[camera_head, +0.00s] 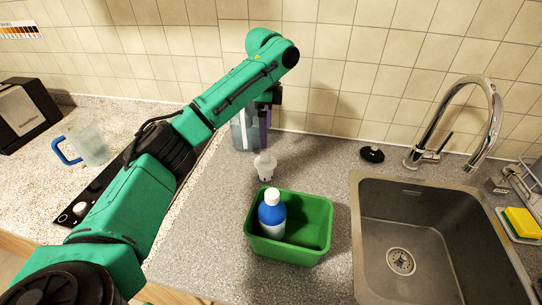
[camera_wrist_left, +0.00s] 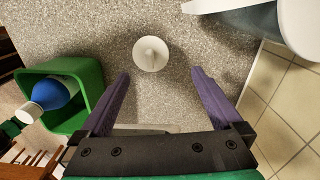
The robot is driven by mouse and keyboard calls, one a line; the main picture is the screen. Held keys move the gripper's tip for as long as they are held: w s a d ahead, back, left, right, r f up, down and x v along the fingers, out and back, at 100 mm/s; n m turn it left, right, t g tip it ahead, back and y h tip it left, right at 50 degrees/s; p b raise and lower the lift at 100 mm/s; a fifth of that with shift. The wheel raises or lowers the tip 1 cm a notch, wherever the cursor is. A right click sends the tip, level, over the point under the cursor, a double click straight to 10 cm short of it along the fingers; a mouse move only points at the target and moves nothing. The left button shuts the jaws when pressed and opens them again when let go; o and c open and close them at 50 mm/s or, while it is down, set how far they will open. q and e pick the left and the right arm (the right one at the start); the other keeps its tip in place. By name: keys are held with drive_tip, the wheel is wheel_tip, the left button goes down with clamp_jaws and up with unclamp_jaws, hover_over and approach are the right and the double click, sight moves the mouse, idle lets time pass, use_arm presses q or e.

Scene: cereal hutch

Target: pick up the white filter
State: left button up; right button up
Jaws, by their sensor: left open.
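The white filter (camera_head: 265,165) stands on the grey countertop behind the green bin. In the left wrist view the filter (camera_wrist_left: 151,53) shows from above as a white round top, just beyond the fingertips and roughly between their lines. My left gripper (camera_head: 264,122) is beside the wall above the counter, behind the filter in the head view. Its purple fingers (camera_wrist_left: 160,73) are spread apart, with nothing between them. The forearm hides part of the gripper in the head view. My right gripper does not show.
A green bin (camera_head: 318,225) holding a blue and white bottle (camera_head: 271,212) stands in front of the filter. A clear container (camera_head: 240,132) stands behind it, by the wall. The sink (camera_head: 440,232) and faucet (camera_head: 487,110) are at the right. A blue-handled pitcher (camera_head: 92,145) is at the left.

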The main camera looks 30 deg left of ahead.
use_arm(q)
drive_tip(key=p, duration=0.2)
hover_over(265, 162)
wheel_tip(265, 162, down, 5)
drive_tip(key=shift+s+a+r, duration=0.1)
drive_tip(key=shift+r, duration=0.05)
drive_tip(key=f, duration=0.2)
drive_tip(key=f+p, duration=0.1)
drive_tip(key=f, duration=0.2)
drive_tip(key=f+p, duration=0.1)
drive_tip(key=f, duration=0.2)
drive_tip(key=shift+w+f, duration=0.2)
drive_tip(key=shift+w, duration=0.2)
drive_tip(key=shift+f, duration=0.1)
drive_tip(key=c, duration=1.2)
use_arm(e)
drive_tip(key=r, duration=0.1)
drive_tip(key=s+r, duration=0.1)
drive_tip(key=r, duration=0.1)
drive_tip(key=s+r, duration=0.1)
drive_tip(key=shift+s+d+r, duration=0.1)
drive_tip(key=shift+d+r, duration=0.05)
